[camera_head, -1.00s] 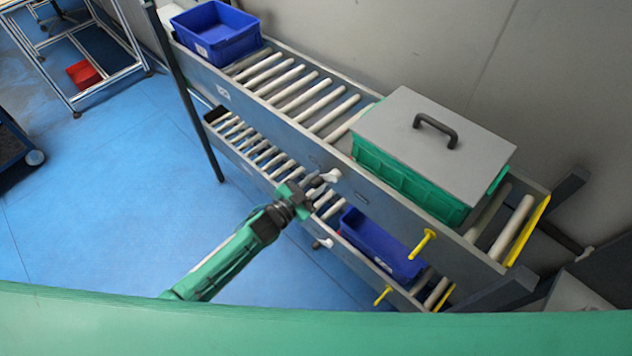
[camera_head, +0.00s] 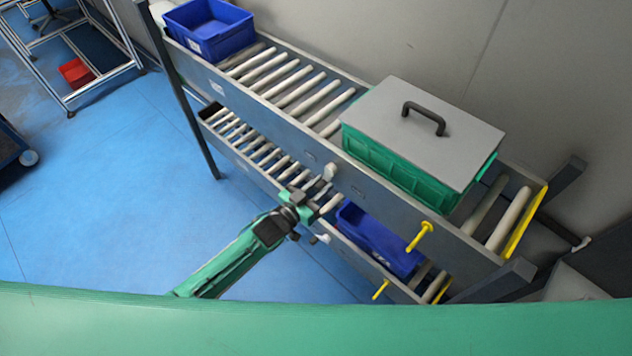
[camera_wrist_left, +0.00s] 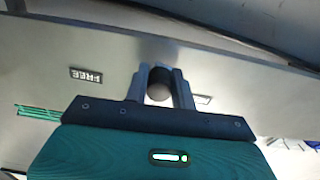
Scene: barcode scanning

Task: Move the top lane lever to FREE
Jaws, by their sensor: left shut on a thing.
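The top lane lever (camera_head: 330,171) is a pale knob on the grey side rail of the upper roller lane in the head view. My left gripper (camera_head: 318,185) comes up to it from the lower left. In the left wrist view the two fingers (camera_wrist_left: 160,86) are on either side of the round lever end (camera_wrist_left: 159,90), shut on it. The FREE label (camera_wrist_left: 86,76) is on the rail to the left of the fingers. Another label (camera_wrist_left: 203,99), partly hidden and unreadable, is to their right. My right gripper is not in view.
A green crate with a grey lid (camera_head: 425,130) and a blue bin (camera_head: 210,30) stand on the upper lane. Another blue bin (camera_head: 375,240) sits on the lower lane. A pale lower lever (camera_head: 321,239) and yellow handles (camera_head: 420,237) stick out. The blue floor (camera_head: 110,200) is open at left.

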